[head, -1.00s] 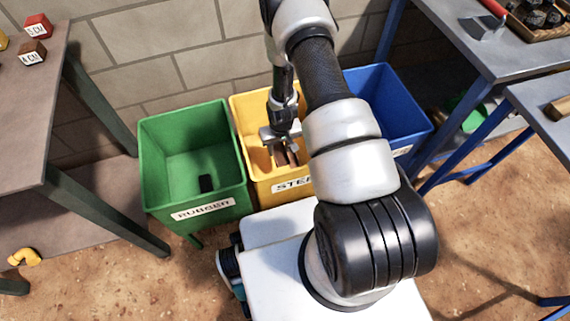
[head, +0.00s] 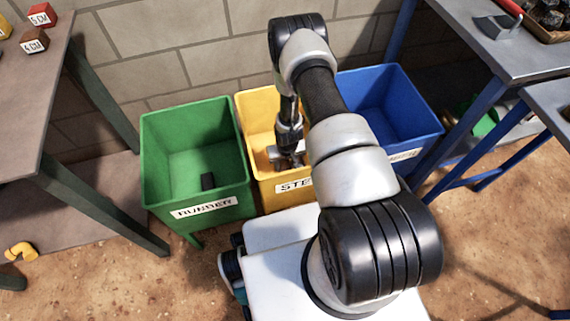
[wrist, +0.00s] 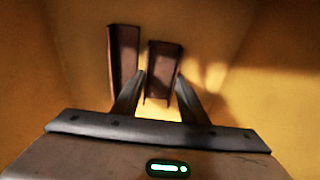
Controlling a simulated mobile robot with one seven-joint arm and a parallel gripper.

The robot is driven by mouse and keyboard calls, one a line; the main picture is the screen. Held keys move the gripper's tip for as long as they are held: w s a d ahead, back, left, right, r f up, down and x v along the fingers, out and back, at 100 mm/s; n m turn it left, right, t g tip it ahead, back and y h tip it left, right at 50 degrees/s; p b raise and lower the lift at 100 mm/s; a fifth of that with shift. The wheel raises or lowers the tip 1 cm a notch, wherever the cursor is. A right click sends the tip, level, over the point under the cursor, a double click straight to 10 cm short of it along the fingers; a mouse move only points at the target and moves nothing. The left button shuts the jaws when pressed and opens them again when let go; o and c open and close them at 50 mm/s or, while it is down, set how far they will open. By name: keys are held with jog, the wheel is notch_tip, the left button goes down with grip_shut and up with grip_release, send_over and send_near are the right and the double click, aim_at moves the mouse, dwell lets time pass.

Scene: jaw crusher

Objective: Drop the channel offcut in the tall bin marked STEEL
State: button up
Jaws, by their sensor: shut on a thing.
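The yellow bin (head: 250,125) marked STEEL, its label partly hidden by my arm, stands between the green and blue bins. My gripper (head: 287,160) points down inside it, below the rim. In the wrist view, my gripper (wrist: 160,98) is shut on a reddish-brown channel offcut (wrist: 163,65), with a finger on each side. A second brown channel-shaped piece (wrist: 123,55) lies just left of it in the bin, outside the fingers. Yellow bin walls surround both pieces. How far the held offcut is above the floor is unclear.
Tables stand at left (head: 25,110) and right (head: 480,55). A block wall is close behind.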

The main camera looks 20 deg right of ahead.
jog(key=shift+f, duration=0.15)
jog(key=o, duration=1.3)
